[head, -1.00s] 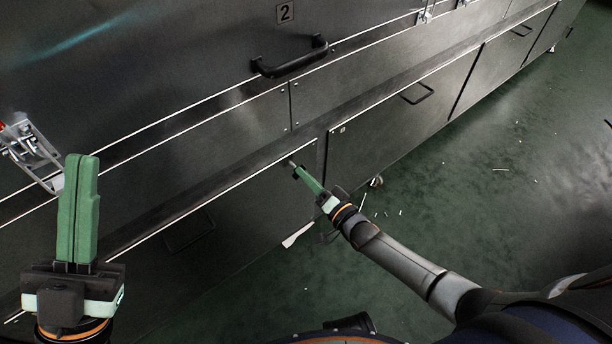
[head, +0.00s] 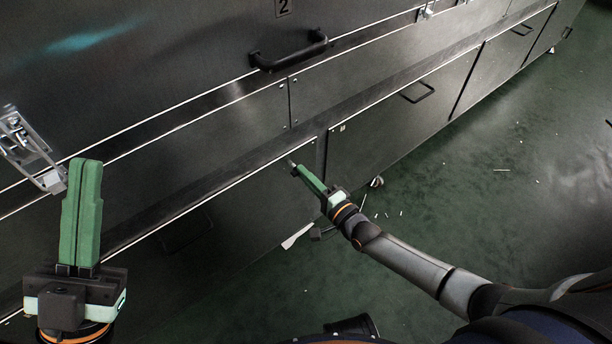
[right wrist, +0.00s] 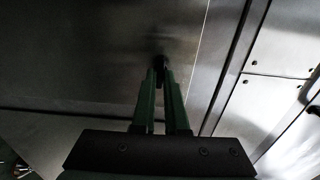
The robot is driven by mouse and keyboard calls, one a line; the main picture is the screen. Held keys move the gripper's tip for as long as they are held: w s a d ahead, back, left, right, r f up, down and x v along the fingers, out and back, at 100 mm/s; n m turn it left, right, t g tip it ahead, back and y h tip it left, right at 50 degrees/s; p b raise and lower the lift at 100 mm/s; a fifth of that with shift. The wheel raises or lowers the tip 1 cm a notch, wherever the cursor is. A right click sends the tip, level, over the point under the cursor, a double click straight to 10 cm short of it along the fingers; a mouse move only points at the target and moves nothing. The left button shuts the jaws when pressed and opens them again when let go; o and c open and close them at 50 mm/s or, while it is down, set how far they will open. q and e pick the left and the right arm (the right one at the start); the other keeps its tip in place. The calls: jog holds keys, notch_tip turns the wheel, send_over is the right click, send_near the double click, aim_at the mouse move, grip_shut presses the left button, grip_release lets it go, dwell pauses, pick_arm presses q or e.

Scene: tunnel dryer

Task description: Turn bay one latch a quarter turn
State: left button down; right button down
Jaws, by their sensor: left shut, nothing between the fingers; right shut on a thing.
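A small dark latch (right wrist: 160,63) shows between the fingertips of my right gripper in the right wrist view. It sits on a grey metal panel. My right gripper (head: 295,167) has green fingers and is shut on this latch, low on the long dryer's side; the fingers hide most of it. I cannot tell the latch's angle. No label for bay one is readable. My left gripper (head: 88,165) stands upright at the left, its green fingers shut together with nothing between them, in front of the dryer wall.
A metal toggle clamp (head: 28,145) is on the wall beside my left gripper. A black handle (head: 290,52) is below a "2" plate (head: 283,6). A lower panel has another handle (head: 417,94). The green floor (head: 500,215) is mostly open, with scattered white scraps.

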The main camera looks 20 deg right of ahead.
dwell(0.4)
jog(key=c, duration=0.9)
grip_release()
jog(key=shift+c, duration=0.2)
pick_arm(q)
jog(key=r+p, duration=0.3)
jog(key=shift+a+r+m, duration=0.2)
jog(key=shift+r+m, duration=0.1)
pick_arm(e)
jog(key=v, duration=1.2)
jog(key=shift+s, duration=0.2)
pick_arm(q)
jog(key=shift+s, duration=0.1)
